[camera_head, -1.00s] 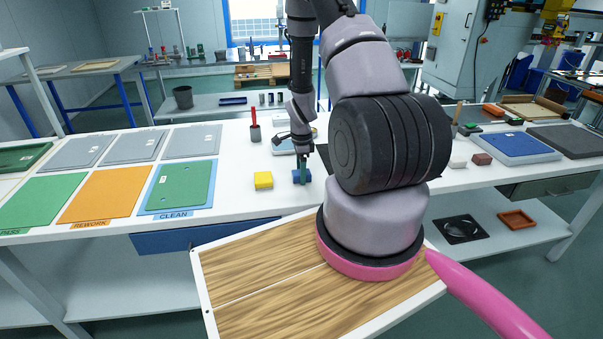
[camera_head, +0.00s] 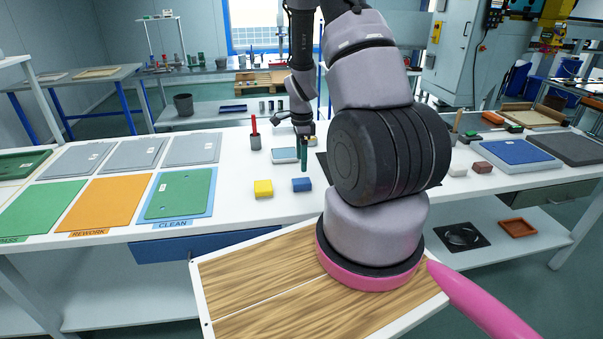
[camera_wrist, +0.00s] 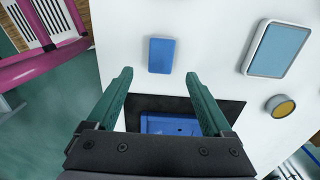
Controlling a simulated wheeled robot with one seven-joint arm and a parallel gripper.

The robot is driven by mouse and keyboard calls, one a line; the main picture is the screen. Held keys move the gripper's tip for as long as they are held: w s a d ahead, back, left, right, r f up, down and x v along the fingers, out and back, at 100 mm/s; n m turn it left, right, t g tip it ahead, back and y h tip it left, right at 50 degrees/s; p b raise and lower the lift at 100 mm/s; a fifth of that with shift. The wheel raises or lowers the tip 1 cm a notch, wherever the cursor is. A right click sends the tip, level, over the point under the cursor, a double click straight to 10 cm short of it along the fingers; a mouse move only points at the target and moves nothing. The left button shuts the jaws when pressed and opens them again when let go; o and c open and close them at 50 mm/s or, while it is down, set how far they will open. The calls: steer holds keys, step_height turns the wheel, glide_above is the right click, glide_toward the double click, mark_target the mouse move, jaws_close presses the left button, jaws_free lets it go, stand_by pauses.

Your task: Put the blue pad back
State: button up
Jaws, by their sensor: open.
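The blue pad (camera_head: 302,185) lies flat on the white table, just right of the yellow pad (camera_head: 263,188) and apart from it. It also shows in the wrist view (camera_wrist: 161,55), ahead of the fingertips and clear of them. My gripper (camera_head: 304,170) is above the table near the blue pad. In the wrist view my gripper (camera_wrist: 158,75) has its two green fingers spread, with no pad between them. A blue part on a dark mat (camera_wrist: 170,123) shows behind the fingers; it is partly hidden by my gripper.
A light-blue-topped device (camera_head: 285,155) and a grey cup with a red-handled tool (camera_head: 255,138) stand behind the pads. The CLEAN mat (camera_head: 158,218) with a green panel lies left. My arm hides part of the table to the right.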

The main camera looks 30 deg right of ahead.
steer(key=s+a+r+n+t+y, duration=0.1)
steer(key=s+a+r+n+t, duration=0.2)
steer(key=r, duration=1)
steer(key=a+r+n, duration=0.4)
steer(key=r, duration=0.8)
steer(key=s+a+r+n+t, duration=0.2)
steer(key=s+a+r+n, duration=0.1)
steer(key=s+r+n, duration=0.2)
steer(key=s+a+r+n+t+y, duration=0.1)
steer(key=s+r+n, duration=0.4)
steer(key=s+r, duration=0.5)
steer(key=shift+s+a+t, duration=0.6)
steer(key=shift+s+a, duration=0.2)
steer(key=shift+a, duration=0.35)
